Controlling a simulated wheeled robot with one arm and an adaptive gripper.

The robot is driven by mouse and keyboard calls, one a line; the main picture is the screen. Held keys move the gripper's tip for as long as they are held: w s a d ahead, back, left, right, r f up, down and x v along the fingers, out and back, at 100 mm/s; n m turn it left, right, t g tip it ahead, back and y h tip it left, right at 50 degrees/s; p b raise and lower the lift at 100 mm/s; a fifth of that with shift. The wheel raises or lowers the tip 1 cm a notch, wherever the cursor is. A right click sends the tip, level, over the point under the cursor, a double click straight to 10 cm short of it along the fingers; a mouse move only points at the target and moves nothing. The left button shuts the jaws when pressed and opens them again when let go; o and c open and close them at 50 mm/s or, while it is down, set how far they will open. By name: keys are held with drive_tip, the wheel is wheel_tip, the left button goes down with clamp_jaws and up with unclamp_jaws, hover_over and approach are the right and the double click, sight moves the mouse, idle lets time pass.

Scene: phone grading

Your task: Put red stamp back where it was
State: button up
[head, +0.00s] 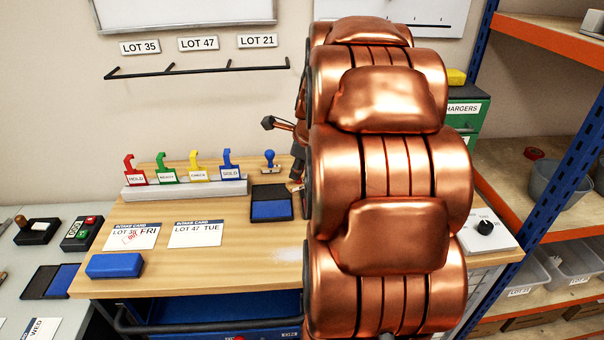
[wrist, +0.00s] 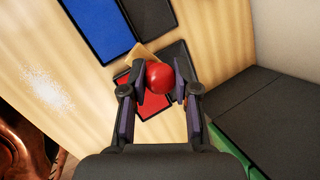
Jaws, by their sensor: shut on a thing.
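In the wrist view my gripper (wrist: 161,88) is shut on the red stamp (wrist: 160,76), with its fingers on either side of the round red knob. A tan piece, seemingly the stamp's base, shows beyond the knob. Under the stamp and fingers is a red ink pad (wrist: 152,106) in a dark case, partly hidden. I cannot tell whether the stamp touches the pad. In the head view my copper arm covers the red stamp, the red pad and most of my gripper.
A blue ink pad (head: 271,210) lies open left of my arm, with a blue stamp (head: 269,160) standing behind it. A rack (head: 185,190) of coloured tags stands further left. Two cards, the left one (head: 132,236) red-marked, and a blue block (head: 115,265) lie in front.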

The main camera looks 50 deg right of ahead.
drive_tip(key=shift+w+d+f, duration=0.25)
drive_tip(key=shift+f, duration=0.05)
drive_tip(key=shift+w+d+f+p, duration=0.7)
drive_tip(key=shift+w+d+p, duration=0.5)
drive_tip(key=shift+d, duration=1)
drive_tip(key=shift+w+d+f+p, duration=0.8)
drive_tip(key=shift+w+d, duration=0.7)
drive_tip(key=shift+d, duration=0.65)
drive_tip(key=shift+w+d+f+p, duration=0.65)
drive_tip(key=shift+w+d+p, duration=0.55)
drive_tip(key=shift+d, duration=1)
drive_tip(key=shift+w+f, duration=0.15)
drive_tip(key=shift+f, duration=0.15)
drive_tip(key=shift+d+f, duration=0.1)
drive_tip(key=shift+f, duration=0.05)
drive_tip(key=o, duration=0.9)
